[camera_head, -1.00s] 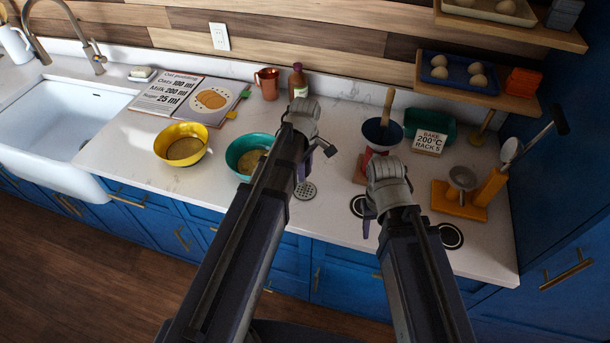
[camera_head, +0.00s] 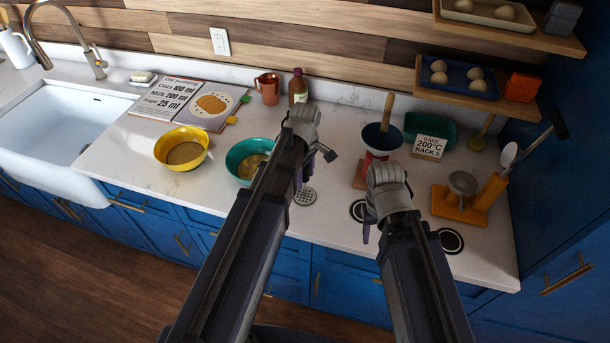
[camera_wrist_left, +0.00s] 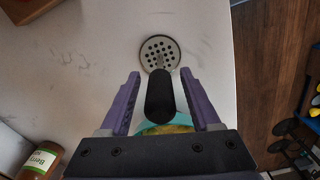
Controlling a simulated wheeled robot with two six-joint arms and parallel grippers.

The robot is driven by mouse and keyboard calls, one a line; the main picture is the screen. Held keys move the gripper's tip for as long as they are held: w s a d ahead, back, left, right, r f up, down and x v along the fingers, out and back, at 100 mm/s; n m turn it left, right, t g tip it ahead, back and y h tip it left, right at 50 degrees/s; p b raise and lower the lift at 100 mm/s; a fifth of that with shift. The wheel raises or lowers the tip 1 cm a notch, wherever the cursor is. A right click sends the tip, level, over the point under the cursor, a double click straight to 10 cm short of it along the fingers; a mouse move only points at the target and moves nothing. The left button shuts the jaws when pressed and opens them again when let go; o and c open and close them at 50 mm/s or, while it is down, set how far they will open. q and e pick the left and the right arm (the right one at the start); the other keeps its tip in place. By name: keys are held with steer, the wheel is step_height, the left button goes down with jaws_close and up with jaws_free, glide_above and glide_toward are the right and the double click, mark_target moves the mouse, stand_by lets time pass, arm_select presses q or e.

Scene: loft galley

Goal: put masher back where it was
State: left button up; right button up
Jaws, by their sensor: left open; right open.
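The masher shows in the left wrist view as a round perforated metal disc (camera_wrist_left: 160,53) on the counter, with a thin shaft and a black handle (camera_wrist_left: 160,95) rising toward the camera. My left gripper (camera_wrist_left: 161,74) is open, with a purple finger on each side of the handle. My right gripper (camera_head: 368,226) is open and empty over the counter near a dark round mark.
A teal bowl (camera_head: 236,165) and yellow bowl (camera_head: 166,160) stand to the left. Dark round marks (camera_head: 451,240) lie near the front edge. An orange holder (camera_head: 450,207) stands at the right.

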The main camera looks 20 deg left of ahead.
arm_select(q)
step_height(320, 180, up, 12)
steer(key=p, duration=1.2)
steer(key=shift+r, duration=0.15)
steer(key=s+d+m+y, duration=0.1)
steer(key=s+d+m, duration=0.9)
steer(key=s+m, duration=0.4)
steer(key=shift+s+d+m, duration=0.2)
steer(key=shift+m, duration=2)
